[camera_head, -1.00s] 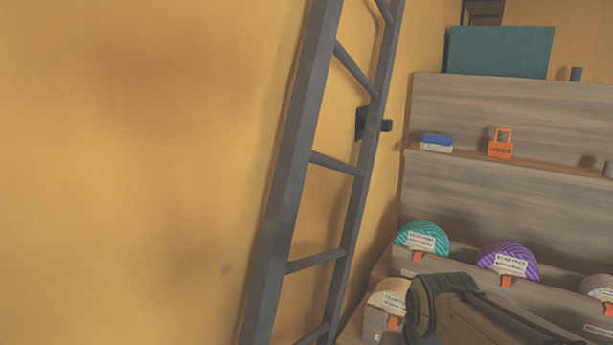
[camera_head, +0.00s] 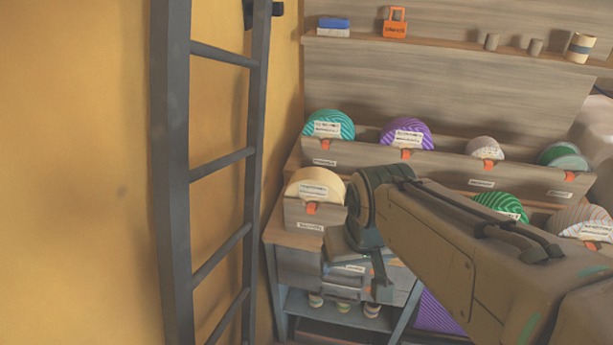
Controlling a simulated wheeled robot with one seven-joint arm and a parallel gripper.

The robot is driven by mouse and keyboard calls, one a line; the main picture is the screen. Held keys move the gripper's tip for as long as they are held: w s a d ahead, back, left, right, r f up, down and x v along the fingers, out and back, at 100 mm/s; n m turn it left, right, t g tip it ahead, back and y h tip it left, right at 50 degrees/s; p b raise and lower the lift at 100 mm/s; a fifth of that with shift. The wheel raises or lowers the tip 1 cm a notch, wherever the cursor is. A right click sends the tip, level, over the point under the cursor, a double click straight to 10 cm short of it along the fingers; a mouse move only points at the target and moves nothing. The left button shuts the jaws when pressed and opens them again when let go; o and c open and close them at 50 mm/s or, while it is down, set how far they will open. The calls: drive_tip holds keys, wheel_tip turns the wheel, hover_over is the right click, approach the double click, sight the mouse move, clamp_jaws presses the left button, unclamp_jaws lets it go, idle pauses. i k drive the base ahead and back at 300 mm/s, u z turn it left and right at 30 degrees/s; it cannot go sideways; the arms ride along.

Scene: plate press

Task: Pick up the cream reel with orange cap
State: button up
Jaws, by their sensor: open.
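A cream reel (camera_head: 318,184) with a white label stands in the left compartment of the lower wooden rack, with a small orange piece (camera_head: 311,208) at its front. I cannot tell whether that piece is its cap. My arm reaches in from the lower right, and its wrist is just right of this reel. My gripper (camera_head: 381,284) hangs below the wrist in front of the rack's lower part. It is open, partly hidden by my arm, and apart from the cream reel. I see nothing held in it.
Teal (camera_head: 331,124), purple (camera_head: 408,133) and green reels (camera_head: 500,205) fill the racks. A grey ladder (camera_head: 172,170) stands at the left wall. An orange padlock (camera_head: 395,23) is on the upper shelf.

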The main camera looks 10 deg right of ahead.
sight(313, 185)
drive_tip(key=u, duration=0.05)
drive_tip(key=k, duration=1.1)
drive_tip(key=z, duration=0.8)
drive_tip(key=i, duration=1.15)
drive_tip(key=u, duration=1)
drive_tip(key=i, duration=0.25)
drive_tip(key=u, duration=0.2)
